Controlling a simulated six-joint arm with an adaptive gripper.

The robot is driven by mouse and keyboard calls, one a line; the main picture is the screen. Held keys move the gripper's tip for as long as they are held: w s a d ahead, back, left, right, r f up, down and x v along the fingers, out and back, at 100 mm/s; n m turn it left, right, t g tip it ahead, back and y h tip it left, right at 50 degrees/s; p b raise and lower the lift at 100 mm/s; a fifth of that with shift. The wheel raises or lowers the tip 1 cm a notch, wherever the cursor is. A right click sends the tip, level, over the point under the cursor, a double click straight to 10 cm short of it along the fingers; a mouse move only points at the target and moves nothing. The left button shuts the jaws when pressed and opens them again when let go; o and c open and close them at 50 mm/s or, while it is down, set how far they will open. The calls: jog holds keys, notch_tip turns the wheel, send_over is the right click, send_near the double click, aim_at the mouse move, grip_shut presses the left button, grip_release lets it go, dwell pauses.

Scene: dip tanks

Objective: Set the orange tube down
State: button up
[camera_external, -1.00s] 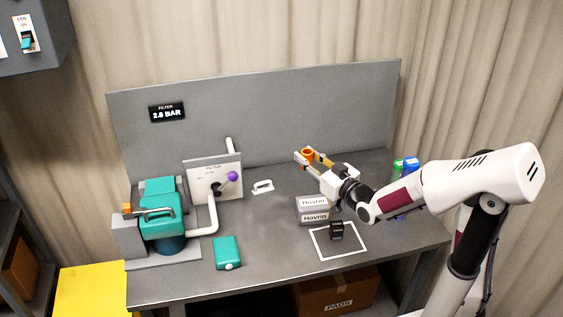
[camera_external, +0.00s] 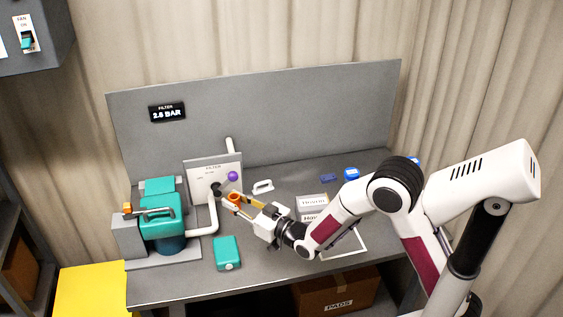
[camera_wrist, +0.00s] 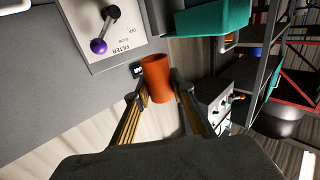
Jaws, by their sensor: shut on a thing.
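The orange tube (camera_external: 234,198) is held between the fingertips of my gripper (camera_external: 241,203), just in front of the filter panel with the purple-knobbed lever. In the wrist view, the orange tube (camera_wrist: 158,78) sits between the two fingers of my gripper (camera_wrist: 161,95), which are shut on it. I cannot tell the exact height of the tube above the bench (camera_external: 190,282).
The filter panel (camera_external: 203,166) and its purple knob (camera_external: 233,176) stand close to the tube. A teal box (camera_external: 227,252) lies in front. A white handle (camera_external: 263,187) lies behind my gripper. Labelled boxes (camera_external: 311,202) and a white outlined square (camera_external: 362,247) are partly hidden by my arm.

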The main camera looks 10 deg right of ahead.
jog(key=s+a+f+n+g+y, duration=0.1)
jog(key=s+a+f, duration=0.2)
jog(key=a, duration=0.4)
jog(key=s+a+f+g+y, duration=0.1)
jog(key=s+a+f, duration=0.3)
jog(key=a, duration=0.4)
jog(key=s+a+f+n+g, duration=0.1)
jog(key=s+a+f, duration=0.3)
jog(key=a, duration=0.4)
jog(key=shift+a+f+n+y, duration=0.1)
jog(key=shift+f+n+y, duration=0.2)
jog(key=shift+f+y, duration=0.15)
jog(key=shift+w+a, duration=0.1)
jog(key=shift+a, duration=0.25)
jog(key=shift+t+h, duration=0.35)
jog(key=shift+t, duration=0.05)
jog(key=r, duration=0.1)
jog(key=w+r, duration=0.1)
jog(key=r, duration=0.1)
jog(key=w+r, duration=0.1)
jog(key=r, duration=0.1)
jog(key=shift+a, duration=0.4)
jog(key=shift+f, duration=0.1)
jog(key=shift+f, duration=2.45)
jog(key=shift+f, duration=0.1)
jog(key=shift+f, duration=2.25)
jog(key=shift+f, duration=0.15)
